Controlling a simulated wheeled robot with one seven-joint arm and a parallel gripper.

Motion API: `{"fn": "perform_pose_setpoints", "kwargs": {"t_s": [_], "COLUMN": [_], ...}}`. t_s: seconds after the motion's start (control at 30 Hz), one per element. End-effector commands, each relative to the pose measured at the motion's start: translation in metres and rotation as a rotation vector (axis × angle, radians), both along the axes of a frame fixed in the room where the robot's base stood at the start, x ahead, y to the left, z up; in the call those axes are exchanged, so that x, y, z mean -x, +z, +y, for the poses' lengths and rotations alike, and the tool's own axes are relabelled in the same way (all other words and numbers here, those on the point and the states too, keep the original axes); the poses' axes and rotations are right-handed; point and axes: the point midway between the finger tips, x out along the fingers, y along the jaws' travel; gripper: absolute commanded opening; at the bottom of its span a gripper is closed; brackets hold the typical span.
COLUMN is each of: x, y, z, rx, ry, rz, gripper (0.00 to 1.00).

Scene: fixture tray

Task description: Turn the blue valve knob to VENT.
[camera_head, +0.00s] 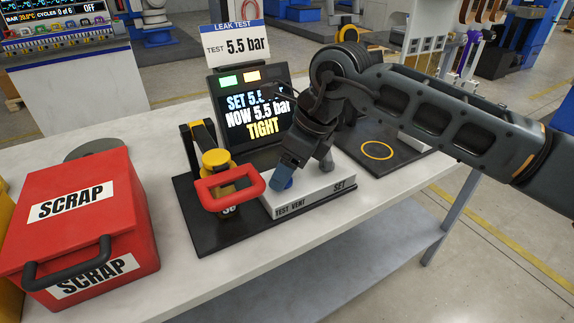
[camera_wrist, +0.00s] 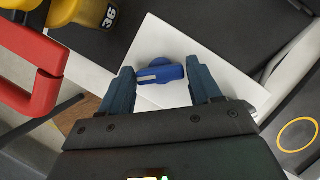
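The blue valve knob (camera_wrist: 160,73) sits on a white block, with a white pointer line running toward the left in the wrist view. In the head view only a bit of the knob (camera_head: 289,184) shows beside my fingers. The white block (camera_head: 315,194) carries the labels TEST, VENT and SET along its front. My gripper (camera_wrist: 163,84) is open, one finger on each side of the knob, with visible gaps to it. In the head view my gripper (camera_head: 283,176) points down over the block.
A red clamp handle (camera_head: 230,190) and a yellow-capped part marked 36 (camera_head: 215,160) stand left of the block. The screen (camera_head: 252,113) reads NOW 5.5 bar, TIGHT. A red SCRAP box (camera_head: 85,215) is at left. A black mat with a yellow ring (camera_head: 377,150) lies right.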

Motion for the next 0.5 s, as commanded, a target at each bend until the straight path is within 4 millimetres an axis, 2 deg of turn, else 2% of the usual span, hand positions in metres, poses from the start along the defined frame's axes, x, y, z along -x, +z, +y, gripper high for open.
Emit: {"fn": "perform_pose_setpoints", "kwargs": {"t_s": [0.07,0.37,0.5], "x": [-0.0001,-0.0001,-0.0002], "y": [0.0002,0.0003,0.0001], "z": [-0.0001,-0.0001,-0.0002], "rx": [0.0,0.0,0.0], "ry": [0.0,0.0,0.003], "rz": [0.0,0.0,0.0], "gripper": [0.55,0.26,0.25]}}
